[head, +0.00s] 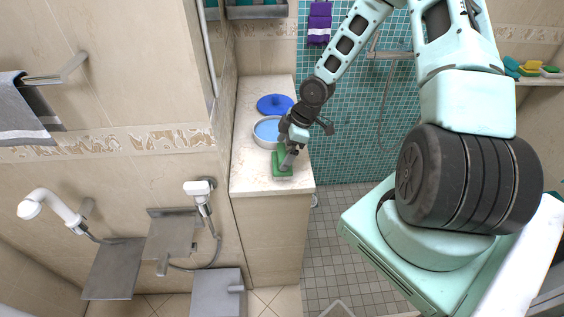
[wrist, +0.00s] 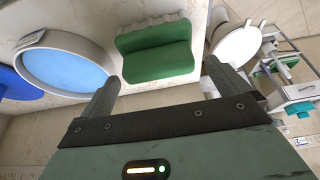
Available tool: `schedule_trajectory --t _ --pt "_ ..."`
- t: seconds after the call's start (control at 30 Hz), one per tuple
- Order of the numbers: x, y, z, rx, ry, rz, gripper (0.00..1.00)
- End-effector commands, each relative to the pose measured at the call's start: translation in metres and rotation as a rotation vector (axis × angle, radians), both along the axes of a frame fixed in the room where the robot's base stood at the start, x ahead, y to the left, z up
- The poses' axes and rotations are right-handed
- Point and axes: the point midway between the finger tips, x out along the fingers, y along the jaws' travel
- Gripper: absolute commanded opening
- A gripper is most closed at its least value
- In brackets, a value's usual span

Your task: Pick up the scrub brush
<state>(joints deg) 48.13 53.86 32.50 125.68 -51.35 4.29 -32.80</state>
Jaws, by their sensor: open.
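The scrub brush (head: 277,170) appears as a green block near the front end of the vanity counter. In the wrist view the green brush (wrist: 155,62) has a pale, ridged strip along its upper edge. My gripper (head: 288,160) is over the brush in the head view and hides part of it. In the wrist view my gripper (wrist: 163,84) is open, with one finger on each side of the brush's near edge. Nothing is held between the fingers. I cannot tell whether either finger touches the brush.
A round grey basin with a blue inside (head: 266,130) stands close behind the brush; it also shows at left in the wrist view (wrist: 66,68). A blue round lid-like item (head: 275,104) lies farther back. The pale counter (head: 245,178) is bare in front; its edge is near.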

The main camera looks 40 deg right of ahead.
Motion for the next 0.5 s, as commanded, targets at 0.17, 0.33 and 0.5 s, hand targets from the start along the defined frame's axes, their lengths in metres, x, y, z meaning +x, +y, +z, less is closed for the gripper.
schedule_trajectory --t 0.17,0.33,0.5 --pt "0.004 0.006 -0.023 0.000 0.004 0.006 1.00" --pt "0.009 0.010 -0.039 0.000 0.001 0.003 1.00" --pt "0.009 0.011 -0.043 -0.001 0.000 0.001 1.00"
